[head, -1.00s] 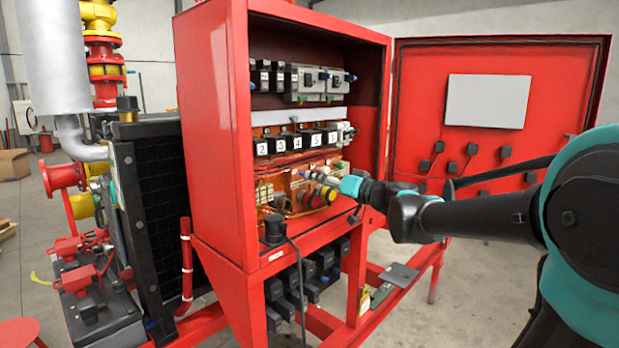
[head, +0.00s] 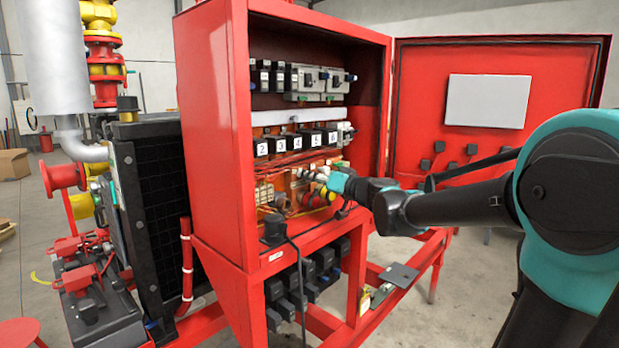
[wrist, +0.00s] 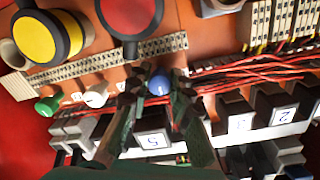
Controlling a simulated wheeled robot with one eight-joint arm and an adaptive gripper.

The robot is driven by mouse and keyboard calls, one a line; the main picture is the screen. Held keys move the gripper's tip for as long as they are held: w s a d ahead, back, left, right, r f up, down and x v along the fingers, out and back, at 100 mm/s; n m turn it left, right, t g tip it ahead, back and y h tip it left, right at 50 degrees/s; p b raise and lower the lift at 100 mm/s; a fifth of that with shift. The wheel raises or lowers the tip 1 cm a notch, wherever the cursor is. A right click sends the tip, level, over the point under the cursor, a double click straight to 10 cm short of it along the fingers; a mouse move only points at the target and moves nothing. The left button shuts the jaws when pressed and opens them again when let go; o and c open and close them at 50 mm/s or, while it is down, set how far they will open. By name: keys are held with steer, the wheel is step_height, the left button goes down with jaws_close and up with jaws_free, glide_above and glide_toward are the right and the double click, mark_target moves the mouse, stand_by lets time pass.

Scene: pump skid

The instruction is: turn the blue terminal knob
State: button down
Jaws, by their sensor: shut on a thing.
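The blue terminal knob (wrist: 159,84) shows in the wrist view, between my gripper's fingertips (wrist: 158,90), just below the long terminal strip. My gripper is shut on it, with one finger on each side. In the head view my gripper (head: 318,178) reaches into the open red cabinet from the right, and the blue knob cannot be made out there. A white knob (wrist: 96,95) and a green knob (wrist: 47,104) sit in the same row, to the left in the wrist view.
A large red round part (wrist: 130,14) and a yellow one (wrist: 47,36) stand close by in the wrist view. Numbered black blocks (head: 297,141) and red wires surround the work spot. The cabinet's open door (head: 490,110) is at right, behind my arm.

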steer(key=shift+m, duration=0.3)
steer(key=m, duration=0.3)
steer(key=shift+m, duration=0.3)
steer(key=m, duration=0.4)
steer(key=shift+m, duration=0.3)
steer(key=m, duration=0.4)
steer(key=shift+g, duration=0.3)
steer(key=shift+m, duration=2.3)
steer(key=c, duration=1.3)
jaws_free()
steer(key=shift+c, duration=0.2)
steer(key=shift+d, duration=0.1)
